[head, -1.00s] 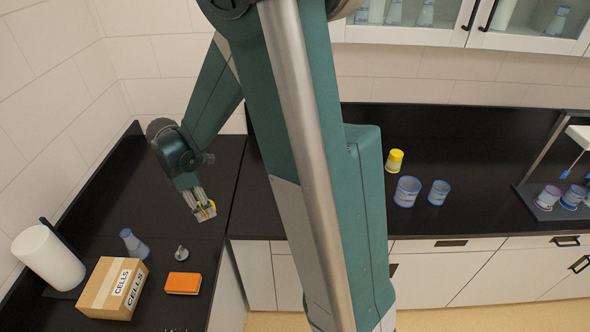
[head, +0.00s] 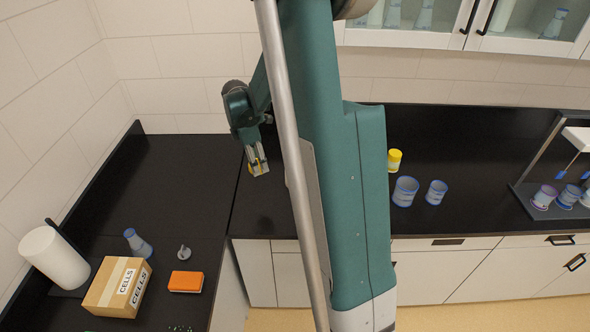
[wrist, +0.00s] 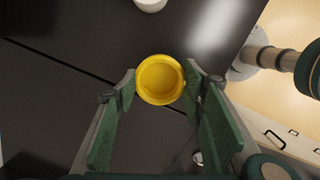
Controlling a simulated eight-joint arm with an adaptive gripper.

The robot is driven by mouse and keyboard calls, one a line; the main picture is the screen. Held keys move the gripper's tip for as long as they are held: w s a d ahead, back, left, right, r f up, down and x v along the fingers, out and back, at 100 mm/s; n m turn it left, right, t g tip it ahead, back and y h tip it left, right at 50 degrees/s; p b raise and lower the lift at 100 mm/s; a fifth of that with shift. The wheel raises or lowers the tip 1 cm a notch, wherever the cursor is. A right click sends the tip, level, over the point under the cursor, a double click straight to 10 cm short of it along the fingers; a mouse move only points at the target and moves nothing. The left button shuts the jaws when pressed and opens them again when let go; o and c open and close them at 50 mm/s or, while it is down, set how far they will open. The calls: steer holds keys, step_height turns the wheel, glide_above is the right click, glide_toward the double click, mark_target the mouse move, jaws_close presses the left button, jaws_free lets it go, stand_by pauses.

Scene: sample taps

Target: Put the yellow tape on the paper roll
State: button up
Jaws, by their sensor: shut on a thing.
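The yellow tape (wrist: 159,78) is round and sits between my gripper's two fingertips in the wrist view. My gripper (head: 257,168) is shut on it and holds it over the dark counter, near the corner seam left of my arm in the head view. Only a sliver of yellow shows between the fingers there. The paper roll (head: 55,258) is a white cylinder at the far left of the counter, well to the left of my gripper. A dark bar shows behind it.
A cardboard CELLS box (head: 118,287), a blue-rimmed flask (head: 138,243), a small grey object (head: 184,253) and an orange block (head: 186,281) stand near the roll. A yellow-topped cup (head: 394,160) and two blue-rimmed beakers (head: 405,191) stand right of my arm. The counter's back left is clear.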

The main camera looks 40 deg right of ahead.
steer(key=r+p, duration=0.1)
steer(key=p, duration=0.1)
glide_above(295, 170)
steer(key=shift+w+r, duration=0.1)
steer(key=shift+r, duration=0.05)
steer(key=shift+f, duration=2.95)
steer(key=shift+f, duration=0.1)
steer(key=shift+f+p, duration=0.45)
steer(key=shift+f, duration=1.5)
steer(key=shift+f, duration=0.2)
steer(key=o, duration=0.9)
